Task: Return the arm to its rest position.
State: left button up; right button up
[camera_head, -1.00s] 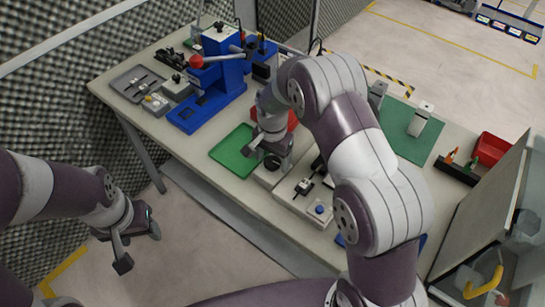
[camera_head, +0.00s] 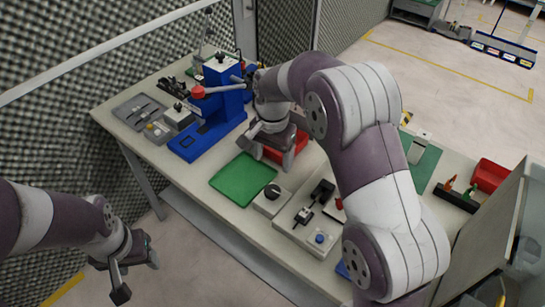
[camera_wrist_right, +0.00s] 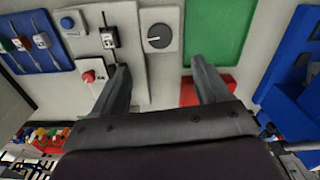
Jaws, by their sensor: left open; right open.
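My right arm reaches in from the lower right of the head view, over the workbench (camera_head: 170,165). Its gripper (camera_head: 272,158) is above the bench, between the green tray (camera_head: 244,180) and the red bin (camera_head: 299,146), and partly covers that bin. In the right wrist view the two fingers (camera_wrist_right: 160,80) are spread apart with nothing between them. Beyond the fingertips is a grey box with a black dial (camera_wrist_right: 160,37). My left gripper (camera_head: 137,278) hangs at the lower left of the head view, off the bench, open and empty.
A blue press (camera_head: 215,110) with a red-knobbed lever stands left of my right gripper. A control box with a blue button (camera_head: 320,239) lies at the bench front. A dark mesh wall (camera_head: 50,110) borders the left. Open floor (camera_head: 430,60) lies beyond the bench.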

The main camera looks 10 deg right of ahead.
jog(key=s+d+n, duration=0.2)
jog(key=s+n, duration=0.2)
jog(key=s, duration=0.5)
jog(key=s+d+f+n+t, duration=0.1)
jog(key=s+n, duration=0.4)
jog(key=s, duration=0.5)
jog(key=shift+d+f, duration=0.3)
jog(key=shift+d, duration=0.35)
jog(key=shift+s, duration=0.15)
